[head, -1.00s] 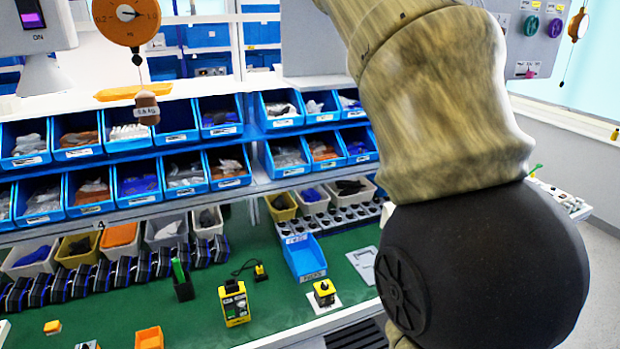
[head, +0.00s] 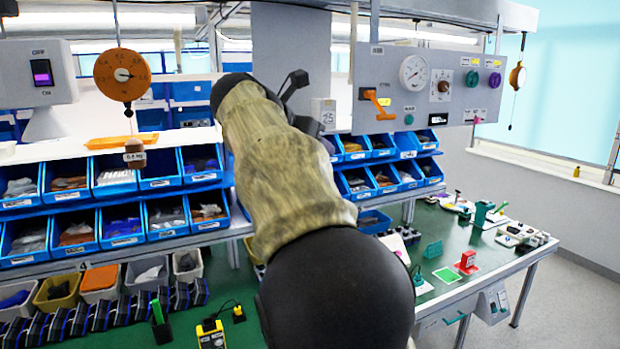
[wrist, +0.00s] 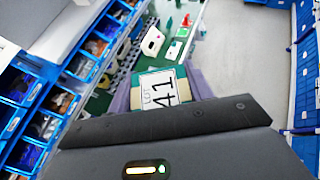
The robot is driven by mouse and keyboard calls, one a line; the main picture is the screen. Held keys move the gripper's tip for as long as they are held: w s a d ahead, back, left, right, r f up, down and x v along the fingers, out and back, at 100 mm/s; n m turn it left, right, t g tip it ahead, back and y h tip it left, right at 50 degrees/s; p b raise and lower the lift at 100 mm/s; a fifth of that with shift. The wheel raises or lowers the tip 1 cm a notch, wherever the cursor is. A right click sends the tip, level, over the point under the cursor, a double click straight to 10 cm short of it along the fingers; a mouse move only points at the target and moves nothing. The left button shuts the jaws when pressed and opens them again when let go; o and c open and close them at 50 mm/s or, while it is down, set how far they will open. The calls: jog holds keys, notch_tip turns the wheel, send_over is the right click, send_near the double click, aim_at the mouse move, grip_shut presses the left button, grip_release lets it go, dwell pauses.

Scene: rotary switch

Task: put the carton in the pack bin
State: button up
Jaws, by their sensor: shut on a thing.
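The carton (wrist: 160,90) shows in the wrist view as a small box with a tan edge, teal sides and a white label reading "LOT" and "41". My gripper (wrist: 162,98) is shut on it, with a greyish-purple finger on either side. The carton is held in the air with the bench beyond it. In the head view my arm hides the gripper and carton. I cannot make out the pack bin; my arm covers the middle of the bench. A blue container (head: 373,222) shows partly just right of my arm, its label not visible.
Blue shelf bins (head: 122,222) stand in rows behind the bench. A grey panel with dials (head: 430,85) hangs at the upper right. Floor is open right of the bench (head: 560,310).

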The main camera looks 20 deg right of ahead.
jog(key=w+a+f+n+t+y, duration=0.2)
jog(key=w+a+f, duration=0.35)
jog(key=f, duration=0.45)
jog(key=w+a+f+n+t+y, duration=0.2)
jog(key=w+a+f+n, duration=0.15)
jog(key=w+f, duration=0.45)
jog(key=a+f+n+t+y, duration=0.15)
jog(key=a+f, duration=0.25)
jog(key=f, duration=0.7)
jog(key=a+f+n+y, duration=0.2)
jog(key=a+f, duration=0.1)
jog(key=f, duration=0.8)
jog(key=s+f+n+y, duration=0.2)
jog(key=s+f, duration=0.2)
jog(key=f, duration=1.1)
jog(key=s+d+f, duration=0.4)
jog(key=s+f, duration=0.5)
jog(key=s, duration=0.3)
jog(key=shift+f+n+y+b, duration=0.25)
jog(key=shift+n+y+b, duration=0.05)
jog(key=shift+y+b, duration=0.15)
